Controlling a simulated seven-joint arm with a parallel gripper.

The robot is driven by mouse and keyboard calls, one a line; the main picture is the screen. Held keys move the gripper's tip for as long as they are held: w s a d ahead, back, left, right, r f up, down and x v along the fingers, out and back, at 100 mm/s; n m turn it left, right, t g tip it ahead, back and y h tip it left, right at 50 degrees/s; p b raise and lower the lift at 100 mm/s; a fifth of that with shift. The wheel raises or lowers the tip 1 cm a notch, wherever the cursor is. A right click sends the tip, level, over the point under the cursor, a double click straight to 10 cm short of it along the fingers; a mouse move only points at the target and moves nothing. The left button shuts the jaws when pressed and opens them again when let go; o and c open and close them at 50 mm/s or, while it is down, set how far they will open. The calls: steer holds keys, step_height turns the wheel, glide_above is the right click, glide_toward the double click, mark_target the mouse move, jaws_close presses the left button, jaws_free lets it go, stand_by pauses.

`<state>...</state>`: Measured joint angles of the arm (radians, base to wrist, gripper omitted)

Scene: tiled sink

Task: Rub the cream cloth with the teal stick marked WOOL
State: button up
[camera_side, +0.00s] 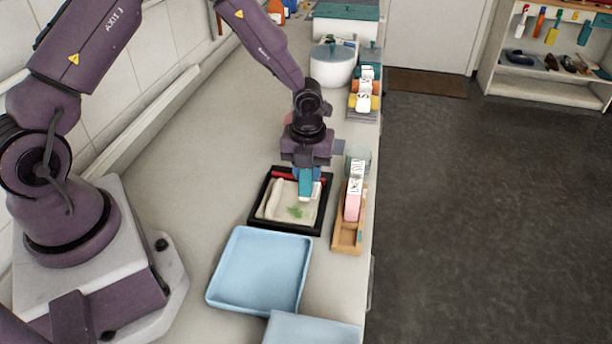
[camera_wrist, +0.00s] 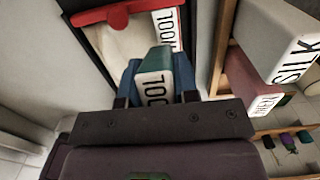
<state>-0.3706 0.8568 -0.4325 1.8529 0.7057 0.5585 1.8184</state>
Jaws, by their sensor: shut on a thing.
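My gripper (camera_side: 308,176) is shut on a teal stick (camera_side: 305,190), which hangs down over the black tray (camera_side: 254,217). In the wrist view the stick (camera_wrist: 152,62) sits between my blue fingers, its white label partly covered, with "OOL" readable. The cream cloth (camera_side: 275,208) lies in the black tray, with a rolled or folded left edge and a green stain (camera_side: 296,211). The stick's lower end is over the cloth's right part, right by the stain; I cannot tell whether it touches. The cloth (camera_wrist: 118,42) also shows in the wrist view, near a white WOOL label (camera_wrist: 166,30).
A red bar (camera_side: 284,176) lies at the tray's back edge. Close on the right, a wooden holder (camera_side: 346,240) carries a pink stick (camera_side: 352,207) and a white labelled block. A light blue tray (camera_side: 258,272) stands in front. The counter to the left is clear.

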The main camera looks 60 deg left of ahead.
steer(key=shift+w+a, duration=0.2)
steer(key=shift+r, duration=0.1)
steer(key=shift+r, duration=3)
steer(key=shift+r, duration=1.5)
